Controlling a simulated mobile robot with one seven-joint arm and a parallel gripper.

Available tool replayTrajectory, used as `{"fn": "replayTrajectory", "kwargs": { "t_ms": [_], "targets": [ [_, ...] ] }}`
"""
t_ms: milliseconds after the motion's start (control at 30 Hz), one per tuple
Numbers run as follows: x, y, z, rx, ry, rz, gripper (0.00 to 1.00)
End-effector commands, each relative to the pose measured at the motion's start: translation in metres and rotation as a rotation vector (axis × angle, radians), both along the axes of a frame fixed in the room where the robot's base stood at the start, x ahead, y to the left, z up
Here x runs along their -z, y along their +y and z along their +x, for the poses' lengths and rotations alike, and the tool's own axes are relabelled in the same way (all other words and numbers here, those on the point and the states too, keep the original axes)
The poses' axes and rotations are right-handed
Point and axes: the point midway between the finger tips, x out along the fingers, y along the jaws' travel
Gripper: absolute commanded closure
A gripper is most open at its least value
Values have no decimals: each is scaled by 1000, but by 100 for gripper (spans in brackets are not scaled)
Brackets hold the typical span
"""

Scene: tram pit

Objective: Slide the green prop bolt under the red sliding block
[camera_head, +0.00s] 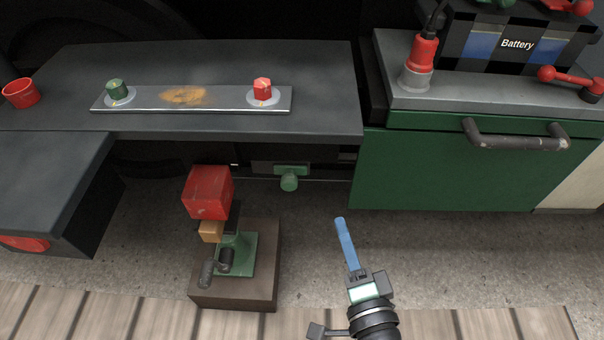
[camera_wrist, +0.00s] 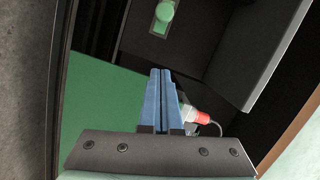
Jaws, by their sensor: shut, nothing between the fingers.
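My gripper (camera_head: 341,224), with blue fingers, is shut and empty above the gravel, right of the jack stand. In the wrist view its fingers (camera_wrist: 160,74) are together and point toward a dark recess. A green rounded knob (camera_head: 289,183) on a green plate (camera_head: 291,169) sits under the dark bench, up and left of my gripper; it may be the prop bolt. It also shows at the top of the wrist view (camera_wrist: 164,12), apart from my fingers. A red block (camera_head: 208,192) is above an orange piece (camera_head: 211,231) by the green jack; it may be the sliding block.
The green jack (camera_head: 238,255) with a dark handle stands on a brown box (camera_head: 235,290). The dark bench (camera_head: 230,65) overhangs the knob. A green cabinet (camera_head: 440,175) with a bar handle stands right. Gravel between jack and cabinet is clear.

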Motion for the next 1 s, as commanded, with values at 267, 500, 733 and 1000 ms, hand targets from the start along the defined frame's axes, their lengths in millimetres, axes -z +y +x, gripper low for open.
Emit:
{"fn": "replayTrajectory", "kwargs": {
  "t_ms": [267, 500, 733, 1000],
  "targets": [
    [1, 0, -1, 1, 1, 3, 100],
    [1, 1, 5, 0, -1, 1, 100],
    [4, 9, 39, -2, -3, 1, 100],
    [8, 23, 92, -2, -3, 1, 100]
  ]
}}
